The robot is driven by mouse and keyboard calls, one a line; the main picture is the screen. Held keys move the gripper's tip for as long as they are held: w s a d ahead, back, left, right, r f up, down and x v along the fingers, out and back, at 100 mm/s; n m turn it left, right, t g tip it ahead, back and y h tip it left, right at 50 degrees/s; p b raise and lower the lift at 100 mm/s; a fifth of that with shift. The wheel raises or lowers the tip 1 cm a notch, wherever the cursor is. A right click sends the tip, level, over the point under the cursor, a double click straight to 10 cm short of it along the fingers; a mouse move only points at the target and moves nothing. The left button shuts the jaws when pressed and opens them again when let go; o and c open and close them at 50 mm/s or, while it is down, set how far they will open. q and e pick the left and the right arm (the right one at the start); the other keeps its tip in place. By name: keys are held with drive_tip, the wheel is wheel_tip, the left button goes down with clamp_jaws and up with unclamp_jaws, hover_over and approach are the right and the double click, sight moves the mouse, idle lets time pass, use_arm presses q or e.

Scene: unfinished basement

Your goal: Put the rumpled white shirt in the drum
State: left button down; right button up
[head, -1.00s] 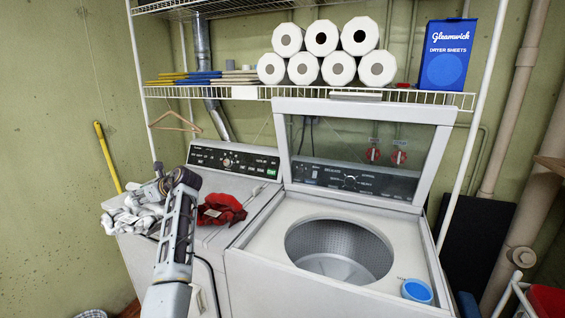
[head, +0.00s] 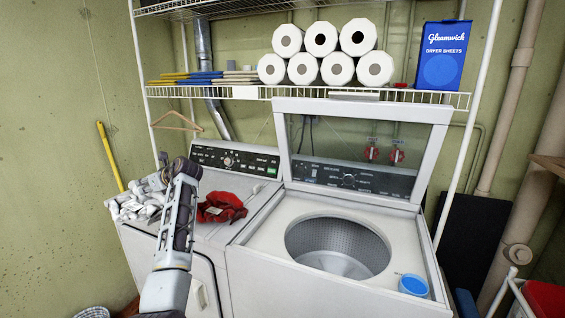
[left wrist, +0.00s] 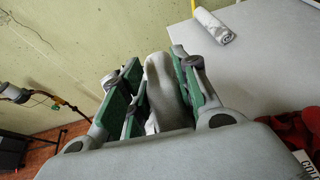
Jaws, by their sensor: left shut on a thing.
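The rumpled white shirt (head: 130,203) is bunched at the left end of the dryer top. My left gripper (head: 157,183) is over it, mostly hidden behind my own forearm in the head view. In the left wrist view the left gripper (left wrist: 158,95) is shut on pale, greyish-white cloth (left wrist: 160,75) between its green-padded fingers. The drum (head: 338,246) is in the washer on the right, with the lid (head: 445,150) raised. The part of it that I see is empty. My right gripper is not in view.
A red cloth (head: 222,208) with a pale label lies on the dryer top (head: 240,190). A white roll (left wrist: 215,25) lies on the pale surface in the wrist view. A blue cap (head: 413,285) sits at the washer's front right corner. A wire shelf (head: 300,94) with paper rolls hangs above.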

use_arm(q)
drive_tip(key=s+d+r+m+t+h, duration=0.2)
drive_tip(key=d+r, duration=0.1)
drive_tip(key=r, duration=0.4)
drive_tip(key=s+d+r+m+t+h, duration=0.1)
drive_tip(key=d+r+m, duration=0.15)
drive_tip(key=r, duration=0.55)
drive_tip(key=s+d+r+m+t+h, duration=0.1)
drive_tip(key=s+d+r+t+h, duration=0.1)
drive_tip(key=d+r, duration=0.35)
drive_tip(key=s+d+f+m+t+h, duration=0.1)
drive_tip(key=s+d+f+m+h, duration=0.35)
drive_tip(key=f, duration=0.75)
drive_tip(key=s+d+f+m+t+h, duration=0.15)
drive_tip(key=s+d+f, duration=0.35)
drive_tip(key=d+f, duration=0.65)
drive_tip(key=s+a+f, duration=0.1)
drive_tip(key=s+f, duration=0.3)
drive_tip(key=f, duration=0.5)
drive_tip(key=s+f, duration=0.5)
drive_tip(key=f, duration=0.4)
drive_tip(key=s+a+f+m+h, duration=0.1)
drive_tip(key=s+f, duration=0.4)
drive_tip(key=f, duration=0.4)
drive_tip(key=shift+a+p, duration=0.35)
drive_tip(key=shift+p, duration=0.1)
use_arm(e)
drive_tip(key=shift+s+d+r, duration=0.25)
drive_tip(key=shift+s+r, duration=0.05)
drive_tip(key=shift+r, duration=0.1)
